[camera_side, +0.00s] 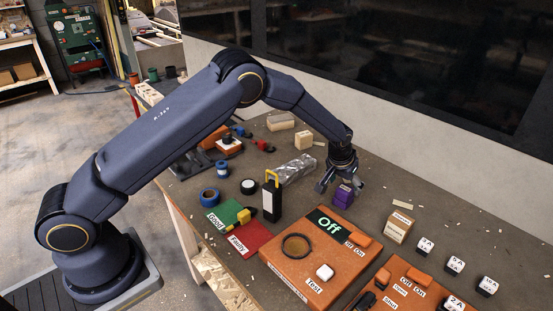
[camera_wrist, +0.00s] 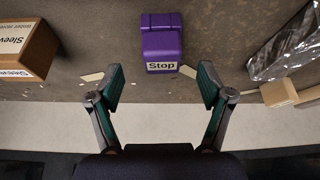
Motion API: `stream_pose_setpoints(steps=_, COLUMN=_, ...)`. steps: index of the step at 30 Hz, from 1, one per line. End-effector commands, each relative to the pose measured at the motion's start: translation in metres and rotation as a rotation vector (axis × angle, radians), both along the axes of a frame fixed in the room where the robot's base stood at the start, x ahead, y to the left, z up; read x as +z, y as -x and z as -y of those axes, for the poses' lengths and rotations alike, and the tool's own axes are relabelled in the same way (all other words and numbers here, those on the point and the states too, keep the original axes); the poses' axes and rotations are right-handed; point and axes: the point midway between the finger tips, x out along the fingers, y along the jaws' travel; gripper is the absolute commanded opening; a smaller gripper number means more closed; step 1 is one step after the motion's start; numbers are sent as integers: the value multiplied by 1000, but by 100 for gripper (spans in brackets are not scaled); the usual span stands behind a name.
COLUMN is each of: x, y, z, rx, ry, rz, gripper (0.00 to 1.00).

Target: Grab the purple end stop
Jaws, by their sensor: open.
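The purple end stop (camera_side: 343,196) is a small purple block standing on the bench, just beneath and right of my gripper (camera_side: 338,182) in the side view. In the wrist view the purple end stop (camera_wrist: 161,42) has a white "Stop" label and lies beyond the fingertips, roughly centred between them. My gripper (camera_wrist: 160,84) is open and empty, its two green-padded fingers spread wide. The block is apart from both fingers in the wrist view.
An orange test box (camera_side: 310,275) sits in front of the end stop in the side view. Small chips litter the bench.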

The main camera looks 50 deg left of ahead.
Motion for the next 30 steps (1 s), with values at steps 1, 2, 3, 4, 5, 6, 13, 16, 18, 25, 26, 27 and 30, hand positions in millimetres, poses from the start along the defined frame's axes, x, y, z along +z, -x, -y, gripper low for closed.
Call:
stream_pose_setpoints(steps=1, x=-7, y=-2, z=0, rx=0, ry=0, rz=-1, gripper=79)
stream_pose_setpoints(steps=2, x=-9, y=-3, z=0, rx=0, ry=0, rz=-1, gripper=79)
stream_pose_setpoints(steps=3, x=-11, y=-4, z=0, rx=0, ry=0, rz=-1, gripper=79)
stream_pose_setpoints(steps=4, x=-13, y=-5, z=0, rx=0, ry=0, rz=-1, gripper=79)
stream_pose_setpoints(steps=5, x=-14, y=-5, z=-1, rx=0, ry=0, rz=-1, gripper=79)
stream_pose_setpoints(steps=6, x=-17, y=-7, z=-1, rx=0, ry=0, rz=-1, gripper=79)
stream_pose_setpoints(steps=13, x=-49, y=-20, z=-5, rx=0, ry=0, rz=-2, gripper=79)
stream_pose_setpoints(steps=16, x=-58, y=-25, z=-5, rx=0, ry=0, rz=0, gripper=79)
stream_pose_setpoints(steps=18, x=-61, y=-26, z=-5, rx=0, ry=0, rz=-1, gripper=79)
stream_pose_setpoints(steps=25, x=-61, y=-26, z=-5, rx=0, ry=0, rz=0, gripper=76)
stream_pose_setpoints(steps=26, x=-61, y=-26, z=-5, rx=0, ry=0, rz=0, gripper=73)
stream_pose_setpoints(steps=27, x=-61, y=-26, z=-5, rx=0, ry=0, rz=0, gripper=69)
stream_pose_setpoints(steps=30, x=-61, y=-26, z=-5, rx=0, ry=0, rz=0, gripper=58)
